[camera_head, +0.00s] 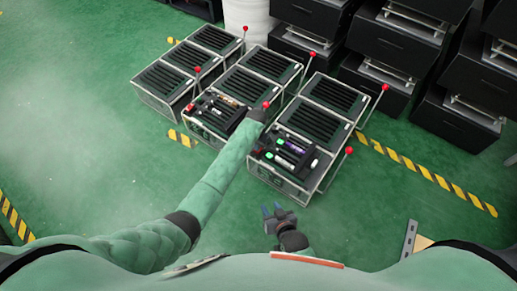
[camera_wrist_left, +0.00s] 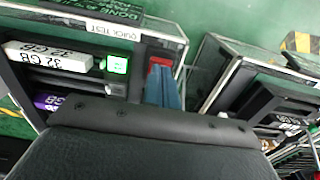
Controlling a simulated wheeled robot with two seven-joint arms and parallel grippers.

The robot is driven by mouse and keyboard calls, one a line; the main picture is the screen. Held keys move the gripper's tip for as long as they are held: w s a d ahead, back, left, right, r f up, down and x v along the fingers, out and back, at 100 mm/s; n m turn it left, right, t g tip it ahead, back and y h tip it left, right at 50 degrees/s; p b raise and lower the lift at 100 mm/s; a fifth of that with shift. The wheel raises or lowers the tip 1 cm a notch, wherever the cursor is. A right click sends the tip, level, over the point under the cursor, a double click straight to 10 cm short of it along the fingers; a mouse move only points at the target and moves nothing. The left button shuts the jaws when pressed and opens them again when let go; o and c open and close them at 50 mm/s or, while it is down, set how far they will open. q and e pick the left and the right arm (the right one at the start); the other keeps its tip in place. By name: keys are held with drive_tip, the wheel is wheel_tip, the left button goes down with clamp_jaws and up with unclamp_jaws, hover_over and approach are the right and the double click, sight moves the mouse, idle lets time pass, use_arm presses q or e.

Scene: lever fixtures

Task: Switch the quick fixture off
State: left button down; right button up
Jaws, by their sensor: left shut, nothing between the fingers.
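The quick fixture (camera_wrist_left: 110,30), labelled QUICK TEST, fills the left of the left wrist view. It holds white and purple 32 GB modules and shows a lit green indicator (camera_wrist_left: 117,65). My right gripper (camera_head: 275,211) is open, low before the fixtures.
A similar fixture (camera_head: 290,160) with its own red-knobbed lever (camera_head: 349,150) stands close on the right, leaving a narrow gap. More fixtures stand left and behind. Black racks (camera_head: 400,50) fill the back right. Green floor (camera_head: 80,110) is clear at left.

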use_arm(q)
drive_tip(key=shift+f, duration=0.7)
use_arm(e)
drive_tip(key=shift+f, duration=0.25)
drive_tip(key=shift+r, duration=0.15)
